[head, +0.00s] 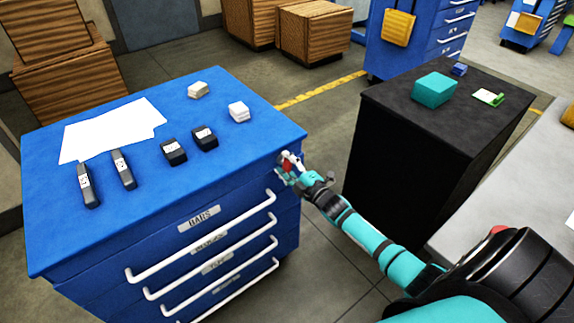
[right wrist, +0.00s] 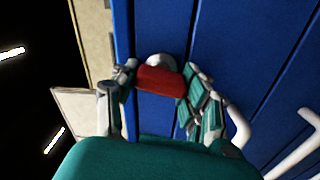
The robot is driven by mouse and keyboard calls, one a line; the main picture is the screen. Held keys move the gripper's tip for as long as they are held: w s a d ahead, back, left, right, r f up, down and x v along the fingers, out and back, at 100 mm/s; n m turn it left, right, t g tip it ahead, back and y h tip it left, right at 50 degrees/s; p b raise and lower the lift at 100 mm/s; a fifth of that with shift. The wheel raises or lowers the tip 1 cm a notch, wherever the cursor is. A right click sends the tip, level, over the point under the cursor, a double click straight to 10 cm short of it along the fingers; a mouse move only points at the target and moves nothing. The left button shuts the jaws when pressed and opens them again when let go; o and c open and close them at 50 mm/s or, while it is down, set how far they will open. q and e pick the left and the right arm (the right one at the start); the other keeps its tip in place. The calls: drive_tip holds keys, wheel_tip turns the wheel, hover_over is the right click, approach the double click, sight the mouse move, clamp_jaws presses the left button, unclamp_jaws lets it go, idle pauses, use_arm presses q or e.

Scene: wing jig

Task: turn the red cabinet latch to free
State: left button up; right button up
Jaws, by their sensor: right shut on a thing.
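The red latch (right wrist: 160,79) is on the blue cabinet (head: 262,105), near its top right corner, with a pale round mount behind it in the right wrist view. It also shows as a small red spot in the head view (head: 287,164). My right gripper (right wrist: 158,84) has its fingers on both sides of the latch and is shut on it. In the head view my right gripper (head: 292,170) reaches the cabinet's right front edge and partly covers the latch. The latch lies nearly crosswise in the right wrist view. My left gripper is out of view.
White drawer handles (head: 205,237) stick out from the cabinet front below the latch. Papers (head: 112,128), dark bars (head: 123,168) and blocks lie on its top. A black cabinet (head: 400,140) with a teal box (head: 434,89) stands to the right, with floor between.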

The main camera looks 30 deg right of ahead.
drive_tip(key=shift+f+n+b, duration=0.1)
drive_tip(key=shift+n+b, duration=0.2)
drive_tip(key=shift+n, duration=1.2)
drive_tip(key=o, duration=1.2)
drive_tip(key=shift+c, duration=0.2)
drive_tip(key=shift+s, duration=0.1)
drive_tip(key=s, duration=1.1)
drive_tip(key=shift+s+d, duration=0.4)
drive_tip(key=shift+d, duration=0.05)
